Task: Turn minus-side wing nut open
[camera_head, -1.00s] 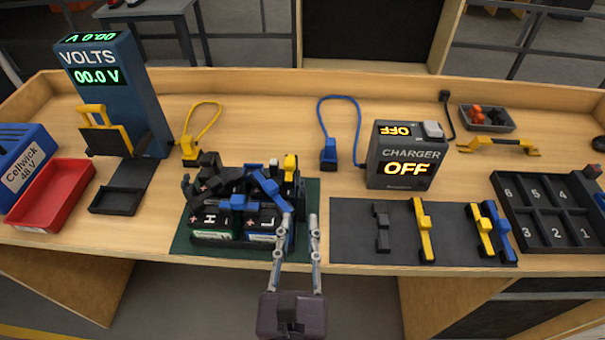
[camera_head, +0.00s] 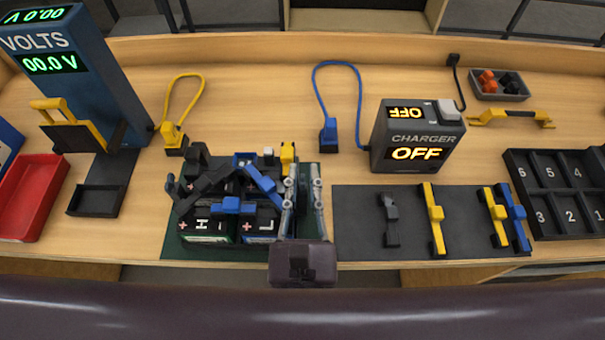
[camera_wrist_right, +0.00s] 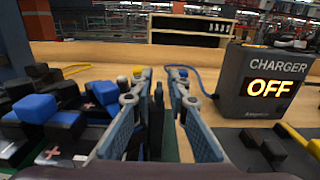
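A battery assembly stands on a dark green mat (camera_head: 172,245), with cells marked H and L and red plus signs. Black bars and a blue bar (camera_head: 262,180) with a blue knob (camera_head: 231,206) lie across its top. A small yellow piece (camera_head: 287,154) is at its back right corner. I cannot pick out the minus-side wing nut for certain. My right gripper (camera_head: 302,172) is at the assembly's right side, its fingers apart and pointing towards the back. In the right wrist view the gripper (camera_wrist_right: 159,80) shows a clear gap between its fingertips. My left gripper is out of view.
A charger (camera_head: 417,140) reading OFF stands to the right, behind a dark tool mat (camera_head: 362,225). A blue clip (camera_head: 328,133) and a yellow clip (camera_head: 175,138) are behind the assembly. A voltmeter (camera_head: 90,90) and a red tray (camera_head: 33,195) are left.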

